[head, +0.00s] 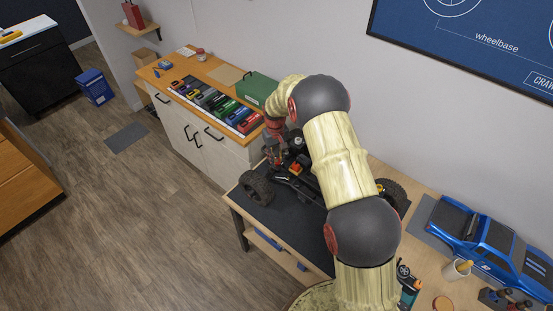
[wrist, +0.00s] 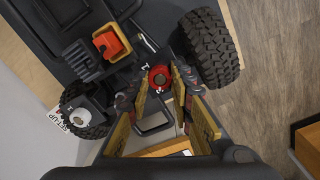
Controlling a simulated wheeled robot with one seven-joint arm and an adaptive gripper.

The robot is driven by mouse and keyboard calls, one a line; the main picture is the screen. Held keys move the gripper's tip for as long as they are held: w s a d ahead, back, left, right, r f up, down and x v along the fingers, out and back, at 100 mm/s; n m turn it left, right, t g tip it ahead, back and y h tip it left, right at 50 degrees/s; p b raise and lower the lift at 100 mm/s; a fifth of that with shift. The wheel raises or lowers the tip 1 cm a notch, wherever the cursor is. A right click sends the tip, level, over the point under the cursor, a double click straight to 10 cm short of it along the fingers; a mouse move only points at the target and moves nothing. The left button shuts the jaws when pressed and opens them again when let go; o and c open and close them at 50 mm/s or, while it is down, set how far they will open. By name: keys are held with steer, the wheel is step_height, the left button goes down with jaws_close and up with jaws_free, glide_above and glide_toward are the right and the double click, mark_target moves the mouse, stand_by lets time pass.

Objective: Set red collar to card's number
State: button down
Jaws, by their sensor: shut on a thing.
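The red collar (wrist: 159,77) sits on the crawler chassis (wrist: 152,42), near a black tyre, in the wrist view. My gripper (wrist: 160,86) has its two fingers at either side of the collar and is shut on it. A small pale mark shows on the collar, too small to read. A white card (wrist: 57,117) with "SETUP" lettering is partly visible at the left edge; its number cannot be read. In the head view, my gripper (head: 274,152) is at the far end of the chassis, and the collar cannot be made out there.
Black tyres (wrist: 212,48) flank the collar's end of the chassis. A white round part (wrist: 81,117) and an orange-red block (wrist: 110,44) are nearby. The chassis stands on a dark mat (head: 290,225). A blue truck body (head: 485,240) lies at the right.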

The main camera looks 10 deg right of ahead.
stand_by(0.3)
steer(key=c, duration=1.6)
jaws_free()
steer(key=shift+c, duration=0.2)
steer(key=shift+o, duration=0.4)
step_height(320, 180, up, 12)
steer(key=shift+a, duration=0.2)
